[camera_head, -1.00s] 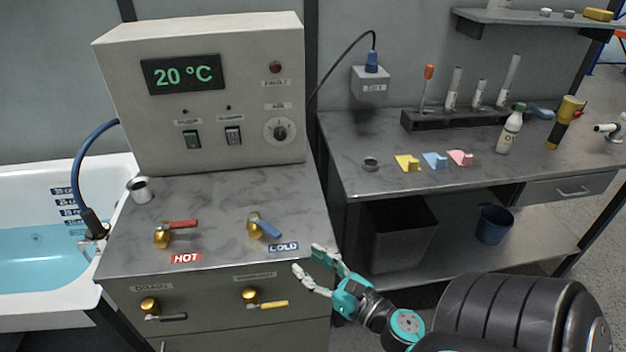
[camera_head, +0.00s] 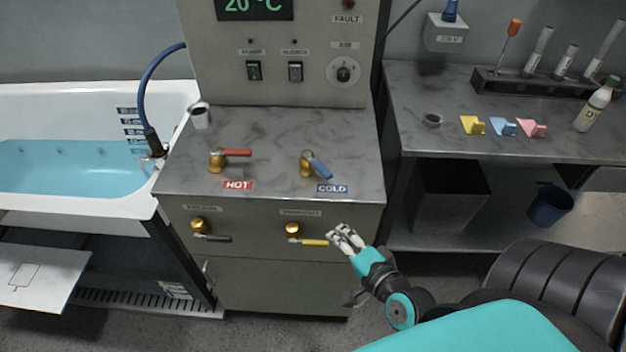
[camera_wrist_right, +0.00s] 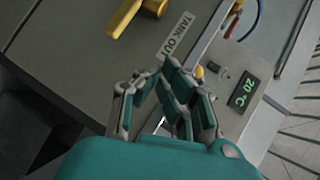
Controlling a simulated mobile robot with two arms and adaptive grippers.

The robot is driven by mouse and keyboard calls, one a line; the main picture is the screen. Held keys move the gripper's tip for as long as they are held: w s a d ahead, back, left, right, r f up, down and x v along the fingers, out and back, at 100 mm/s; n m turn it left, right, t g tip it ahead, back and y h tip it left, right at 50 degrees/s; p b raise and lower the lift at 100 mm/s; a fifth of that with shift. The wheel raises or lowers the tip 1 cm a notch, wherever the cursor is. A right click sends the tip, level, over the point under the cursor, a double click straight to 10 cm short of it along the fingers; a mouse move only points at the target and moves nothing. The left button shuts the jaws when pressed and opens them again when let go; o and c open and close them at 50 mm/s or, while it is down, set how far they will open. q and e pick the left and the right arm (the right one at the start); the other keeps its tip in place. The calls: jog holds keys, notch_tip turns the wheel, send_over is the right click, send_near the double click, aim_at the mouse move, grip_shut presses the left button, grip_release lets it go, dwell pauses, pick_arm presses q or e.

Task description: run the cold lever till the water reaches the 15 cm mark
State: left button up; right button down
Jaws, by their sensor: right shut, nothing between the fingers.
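The blue cold lever (camera_head: 319,167) sits on a brass valve on the grey marbled top, slanting toward the front right above the COLD label (camera_head: 332,188). The red hot lever (camera_head: 236,153) is to its left. The tub (camera_head: 98,205) on the left holds blue water (camera_head: 70,168). Its depth marks (camera_head: 132,125) are too small to read. My right gripper (camera_head: 340,230) is shut and empty, in front of the cabinet, beside the tip of the yellow lever (camera_head: 312,242). The wrist view shows this yellow lever (camera_wrist_right: 124,16) apart from the fingers. My left gripper is out of view.
The control box (camera_head: 280,75) reads 20 °C and stands behind the levers. A black-handled valve (camera_head: 215,238) is on the cabinet front, left of the yellow one. A side bench (camera_head: 455,150) on the right carries coloured clips, a bottle and a tube rack.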

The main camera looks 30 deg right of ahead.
aim_at(317, 165)
jog(key=w+a+r+n+t+h+b, duration=0.1)
jog(key=a+r+n+t, duration=0.2)
jog(key=n, duration=1.3)
jog(key=a+r+n+h, duration=0.25)
jog(key=r+n, duration=0.25)
jog(key=n, duration=1.1)
jog(key=shift+y, duration=0.45)
jog(key=w+d+p, duration=0.1)
jog(key=w+p, duration=0.1)
jog(key=w, duration=0.1)
jog(key=w+d+p, duration=0.1)
jog(key=w+p, duration=0.1)
jog(key=w, duration=0.1)
jog(key=w+d+p, duration=0.1)
jog(key=w+p, duration=0.1)
jog(key=w, duration=0.2)
jog(key=shift+d, duration=1.05)
